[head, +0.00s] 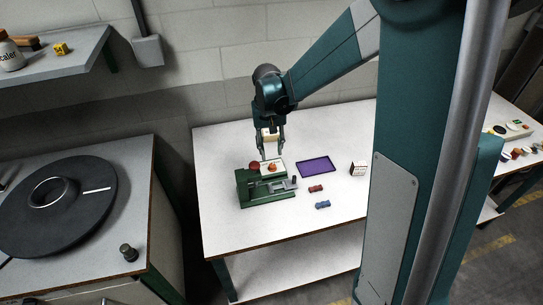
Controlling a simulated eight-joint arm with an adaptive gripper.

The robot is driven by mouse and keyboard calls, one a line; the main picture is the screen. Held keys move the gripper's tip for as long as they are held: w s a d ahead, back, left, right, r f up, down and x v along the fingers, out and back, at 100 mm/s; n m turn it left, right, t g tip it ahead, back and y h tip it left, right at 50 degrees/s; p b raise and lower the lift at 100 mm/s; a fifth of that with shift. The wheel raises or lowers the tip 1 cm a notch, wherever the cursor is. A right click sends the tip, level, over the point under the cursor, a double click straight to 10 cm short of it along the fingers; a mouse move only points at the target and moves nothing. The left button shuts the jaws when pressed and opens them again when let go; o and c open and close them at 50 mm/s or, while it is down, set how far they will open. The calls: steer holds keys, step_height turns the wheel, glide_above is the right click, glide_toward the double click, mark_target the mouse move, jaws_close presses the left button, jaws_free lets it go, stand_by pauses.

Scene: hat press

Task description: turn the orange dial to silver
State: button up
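The orange dial (271,168) is a small orange shape on the pale top plate of a green machine (263,198) on the white table. My gripper (272,156) points down just above the dial, with its two fingers apart. The fingertips look close to the dial's height, but I cannot tell whether they touch it. Any silver mark or pointer on the dial is too small to make out.
A dark red round part (254,165) sits just left of the dial. A purple tray (315,167), a red block (315,189), a blue block (322,205) and a small white box (358,168) lie to the right. The table's front is clear.

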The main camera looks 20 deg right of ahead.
steer(key=shift+a+r, duration=0.1)
steer(key=shift+r, duration=2.15)
steer(key=shift+r, duration=0.1)
steer(key=s+d+r+t, duration=0.1)
steer(key=s+r+t, duration=0.2)
steer(key=s+r, duration=0.8)
steer(key=s+r+n+t, duration=0.1)
steer(key=s+t, duration=0.3)
steer(key=s, duration=1.3)
steer(key=shift+d+r+n, duration=0.15)
steer(key=shift+d+n, duration=0.15)
steer(key=shift+d, duration=0.1)
stand_by(0.4)
